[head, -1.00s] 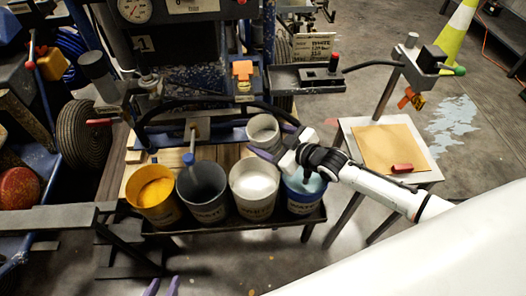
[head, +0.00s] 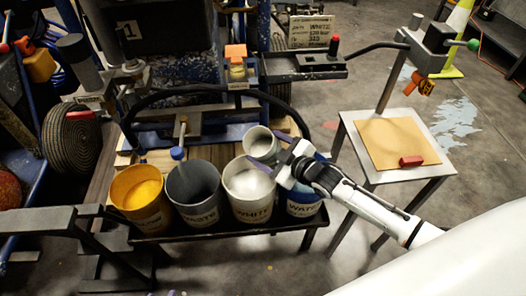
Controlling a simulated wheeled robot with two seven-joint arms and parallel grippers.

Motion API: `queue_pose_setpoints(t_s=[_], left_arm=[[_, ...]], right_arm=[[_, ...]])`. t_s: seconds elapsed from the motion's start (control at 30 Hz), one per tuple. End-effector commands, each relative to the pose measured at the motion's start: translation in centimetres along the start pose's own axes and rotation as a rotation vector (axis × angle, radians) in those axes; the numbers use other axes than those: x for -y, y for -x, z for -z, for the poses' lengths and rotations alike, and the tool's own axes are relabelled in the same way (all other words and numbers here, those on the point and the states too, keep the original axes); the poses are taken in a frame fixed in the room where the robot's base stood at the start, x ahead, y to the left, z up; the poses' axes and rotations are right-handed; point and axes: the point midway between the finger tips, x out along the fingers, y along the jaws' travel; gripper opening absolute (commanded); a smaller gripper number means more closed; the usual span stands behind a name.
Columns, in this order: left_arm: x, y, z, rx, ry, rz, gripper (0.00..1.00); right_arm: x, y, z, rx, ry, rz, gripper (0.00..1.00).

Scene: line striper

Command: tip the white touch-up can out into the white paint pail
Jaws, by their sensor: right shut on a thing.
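The white paint pail (head: 252,208) stands in the row on the bench, with pale paint inside and a WHITE label on its front. The white touch-up can (head: 262,145) is a small pale can just behind and above this pail's back rim, its open mouth towards the camera; it looks slightly tilted. My right gripper (head: 284,160) is shut on the can from the right, its purple fingers at the can's side. It covers part of the blue pail. Only slivers of my left gripper's purple tips (head: 163,293) show at the bottom edge, apart and empty.
A yellow pail (head: 142,205), a grey pail (head: 197,198) with a blue-topped stick, and a blue WATER pail (head: 303,205) flank the white one closely. A black hose (head: 215,93) arches behind. A side table (head: 435,160) with a tan board and red block stands right.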

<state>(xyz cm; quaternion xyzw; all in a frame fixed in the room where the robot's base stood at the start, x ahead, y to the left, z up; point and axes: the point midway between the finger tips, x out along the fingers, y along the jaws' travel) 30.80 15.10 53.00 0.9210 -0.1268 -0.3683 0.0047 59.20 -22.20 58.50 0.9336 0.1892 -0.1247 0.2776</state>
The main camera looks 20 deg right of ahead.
Motion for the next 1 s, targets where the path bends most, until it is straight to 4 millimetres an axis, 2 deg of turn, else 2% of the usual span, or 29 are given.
queue_pose_setpoints(t_s=[0.03,0.33,0.47,0.6,1.0], left_arm=[[0.1,-0.8,-0.8,-0.005,0.006,-0.002,0.31],[-0.4,-1.8,-1.9,-0.043,0.051,-0.018,0.31],[-0.6,-2.0,-2.2,-0.043,0.063,-0.026,0.31],[-1.1,-2.4,-1.4,-0.033,0.059,-0.042,0.31],[-1.8,-4.2,-2.0,0.027,0.032,-0.077,0.31]], right_arm=[[0.3,-0.3,-0.5,-0.007,0.051,-0.026,0.32],[-0.3,-0.3,-0.6,-0.006,0.308,-0.132,0.32],[-0.4,-0.3,-0.5,-0.005,0.367,-0.155,0.32],[-0.6,-0.2,-0.3,-0.006,0.402,-0.169,0.32],[-0.4,-0.3,-0.4,-0.005,0.491,-0.206,0.32]])
